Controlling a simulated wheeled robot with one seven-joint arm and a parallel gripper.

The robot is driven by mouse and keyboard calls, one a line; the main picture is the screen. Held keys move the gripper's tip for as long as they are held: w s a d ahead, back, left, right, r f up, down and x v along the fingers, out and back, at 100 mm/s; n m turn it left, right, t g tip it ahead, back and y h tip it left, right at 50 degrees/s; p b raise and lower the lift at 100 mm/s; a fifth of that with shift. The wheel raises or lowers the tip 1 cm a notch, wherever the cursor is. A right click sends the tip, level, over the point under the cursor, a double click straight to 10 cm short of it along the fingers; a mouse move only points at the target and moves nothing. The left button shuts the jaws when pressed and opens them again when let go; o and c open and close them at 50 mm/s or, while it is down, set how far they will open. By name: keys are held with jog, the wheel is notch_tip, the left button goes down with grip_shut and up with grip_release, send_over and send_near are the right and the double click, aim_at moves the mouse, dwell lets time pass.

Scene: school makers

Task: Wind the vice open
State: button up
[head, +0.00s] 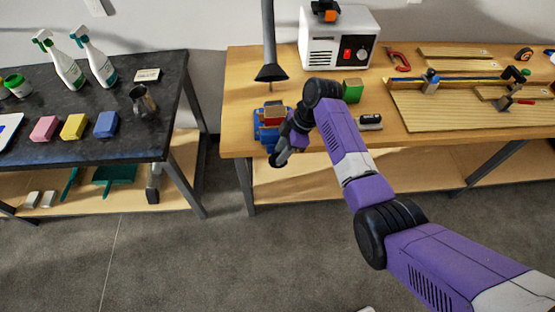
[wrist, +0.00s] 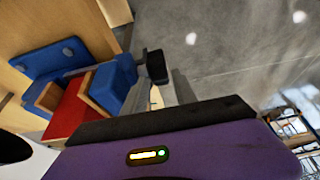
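The blue vice (head: 258,134) is at the front left edge of the wooden bench. In the wrist view the vice (wrist: 108,90) shows with wood-coloured jaw faces and a red piece (wrist: 70,112) between the jaws. The red piece also shows in the head view (head: 274,111). My gripper (head: 279,158) is at the vice's front, just off the bench edge. In the wrist view a black end piece and grey bars are beside the vice's front, partly hidden by my wrist. Whether my fingers are closed on the vice's handle cannot be made out.
A green block (head: 352,90) and a black-and-white brush or eraser (head: 370,122) lie to the right on the bench (head: 235,95). A dark table (head: 100,150) stands left, across a gap.

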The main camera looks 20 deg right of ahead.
jog(key=b+x, duration=0.2)
jog(key=x, duration=0.1)
jog(key=shift+f, duration=0.15)
jog(key=shift+c, duration=0.4)
grip_shut()
jog(key=shift+a+h, duration=0.1)
jog(key=shift+h, duration=0.2)
